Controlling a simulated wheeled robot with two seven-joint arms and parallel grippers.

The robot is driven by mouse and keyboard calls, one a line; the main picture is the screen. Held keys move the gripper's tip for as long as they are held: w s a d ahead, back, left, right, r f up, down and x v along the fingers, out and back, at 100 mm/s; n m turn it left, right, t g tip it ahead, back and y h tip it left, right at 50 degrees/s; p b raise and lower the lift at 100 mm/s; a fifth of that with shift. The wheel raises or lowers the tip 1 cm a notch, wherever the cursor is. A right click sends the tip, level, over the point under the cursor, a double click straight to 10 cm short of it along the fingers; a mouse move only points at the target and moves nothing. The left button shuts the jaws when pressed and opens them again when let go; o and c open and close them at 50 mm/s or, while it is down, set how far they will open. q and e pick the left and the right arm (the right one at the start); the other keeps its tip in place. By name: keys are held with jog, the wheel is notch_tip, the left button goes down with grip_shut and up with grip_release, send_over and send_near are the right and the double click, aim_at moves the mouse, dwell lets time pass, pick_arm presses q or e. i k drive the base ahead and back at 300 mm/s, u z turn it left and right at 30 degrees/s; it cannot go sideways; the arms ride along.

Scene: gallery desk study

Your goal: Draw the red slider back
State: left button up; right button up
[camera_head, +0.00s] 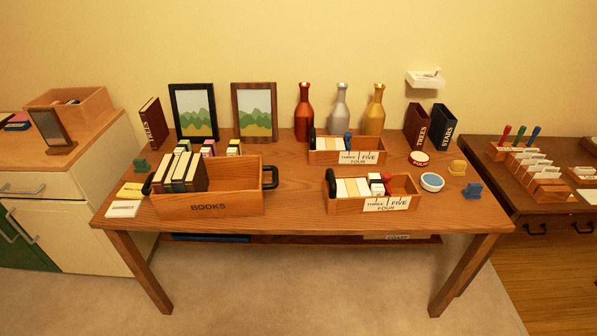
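Neither of my grippers is in view. In the head view, the front card tray (350,207) on the middle table has a label reading THREE, FOUR, FIVE. It holds white and cream cards (352,188), with a small red piece (387,181) standing at their right end, next to a red-and-white block (377,188). This red piece looks like the red slider, but it is too small to be certain. To its right the tray is empty. The back card tray (347,157) has a similar label and a blue piece (347,140) at the right of its cards.
A BOOKS box (210,208) with black handles stands at the left front. Three bottles (340,108), two pictures and dark books stand behind. A round blue-topped dish (432,182) is just right of the front tray. The right table holds red, green and blue-handled items (521,135).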

aim_at(386, 177)
jog(key=u, duration=0.9)
jog(key=i, duration=1.1)
jog(key=z, duration=1.05)
jog(key=i, duration=0.45)
jog(key=z, duration=0.35)
